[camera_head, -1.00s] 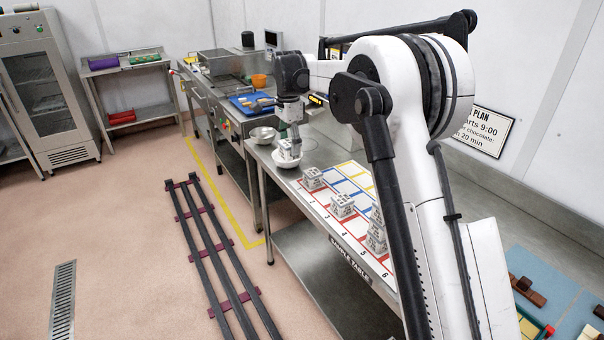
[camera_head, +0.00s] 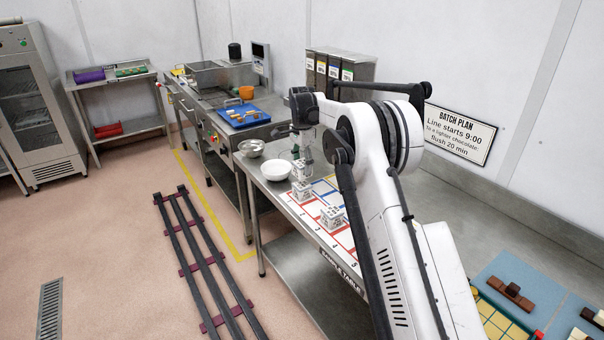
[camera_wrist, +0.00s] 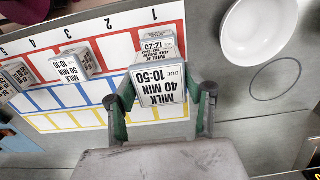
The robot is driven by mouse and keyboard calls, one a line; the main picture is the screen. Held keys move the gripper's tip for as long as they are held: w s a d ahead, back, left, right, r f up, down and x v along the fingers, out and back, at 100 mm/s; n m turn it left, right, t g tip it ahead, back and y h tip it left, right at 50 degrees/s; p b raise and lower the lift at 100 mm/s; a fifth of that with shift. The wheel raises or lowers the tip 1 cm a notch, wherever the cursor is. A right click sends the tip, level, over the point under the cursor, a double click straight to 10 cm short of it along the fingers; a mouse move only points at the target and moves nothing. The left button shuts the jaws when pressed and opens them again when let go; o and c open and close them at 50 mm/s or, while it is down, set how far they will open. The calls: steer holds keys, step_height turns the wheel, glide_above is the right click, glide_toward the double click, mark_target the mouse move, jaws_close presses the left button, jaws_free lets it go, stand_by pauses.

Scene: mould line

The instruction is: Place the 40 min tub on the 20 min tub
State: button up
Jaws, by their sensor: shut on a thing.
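My gripper (camera_wrist: 160,104) is shut on the 40 min tub (camera_wrist: 162,86), a small white block labelled "MILK 40 MIN DUE 10:50" in the wrist view. In the head view the held tub (camera_head: 299,171) is directly over another white tub (camera_head: 301,190) on the sample mat. Whether the two touch, I cannot tell. In the wrist view a second printed face shows just beyond the held label; its text is partly hidden. I cannot read a 20 min label on the lower tub.
Another tub (camera_wrist: 68,65), seemingly marked 50 min, stands on the numbered mat (camera_head: 304,213). More tubs (camera_wrist: 14,78) stand farther left in the wrist view. A white bowl (camera_head: 276,170) and a metal bowl (camera_head: 251,148) stand at the table's far end.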

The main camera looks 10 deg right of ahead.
mark_target(302, 174)
steer(key=shift+f+p, duration=0.3)
steer(key=shift+f, duration=1.6)
steer(key=shift+f, duration=0.2)
steer(key=o, duration=1.2)
steer(key=shift+o, duration=0.2)
steer(key=shift+r, duration=0.1)
